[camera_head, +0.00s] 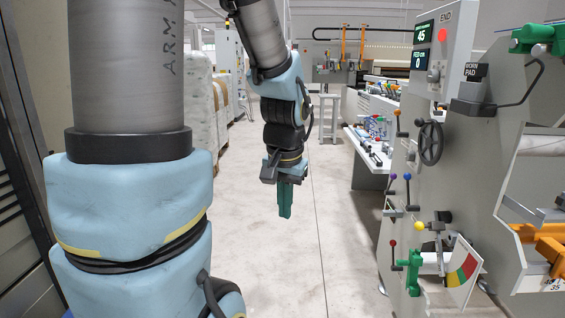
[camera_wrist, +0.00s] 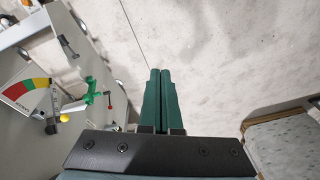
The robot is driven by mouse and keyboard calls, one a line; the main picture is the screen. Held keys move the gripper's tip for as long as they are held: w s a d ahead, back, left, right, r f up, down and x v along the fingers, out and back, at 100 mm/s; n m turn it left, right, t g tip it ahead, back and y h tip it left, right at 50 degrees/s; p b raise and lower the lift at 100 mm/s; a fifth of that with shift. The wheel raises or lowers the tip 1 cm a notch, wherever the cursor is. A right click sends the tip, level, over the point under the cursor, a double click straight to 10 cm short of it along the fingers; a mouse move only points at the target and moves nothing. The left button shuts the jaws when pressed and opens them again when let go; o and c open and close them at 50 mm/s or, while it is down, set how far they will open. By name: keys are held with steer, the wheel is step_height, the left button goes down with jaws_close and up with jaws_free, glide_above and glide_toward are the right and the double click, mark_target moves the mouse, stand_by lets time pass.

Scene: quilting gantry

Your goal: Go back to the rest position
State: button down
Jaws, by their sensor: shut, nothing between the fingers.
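My gripper (camera_head: 285,213) hangs pointing down over the open floor, in the middle of the head view. Its green fingers are together with nothing between them. In the wrist view my gripper (camera_wrist: 160,72) also shows shut and empty, with bare floor beyond the tips. It stands apart from the machine (camera_head: 400,230) on the right and touches nothing.
The machine's side carries a dark handwheel (camera_head: 430,143), several coloured-knob levers, a green handle (camera_head: 413,270) and a coloured gauge plate (camera_head: 463,272). Wrapped pallets (camera_head: 201,100) stand at the left. A bench (camera_head: 370,158) with tools stands farther back. The floor aisle (camera_head: 340,240) is clear.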

steer(key=s+a+f+n, duration=0.4)
steer(key=a, duration=0.4)
step_height(320, 180, up, 13)
steer(key=p, duration=1.2)
steer(key=shift+w+d+f+g+p, duration=0.2)
steer(key=shift+d+g+p, duration=0.1)
steer(key=shift+d, duration=0.05)
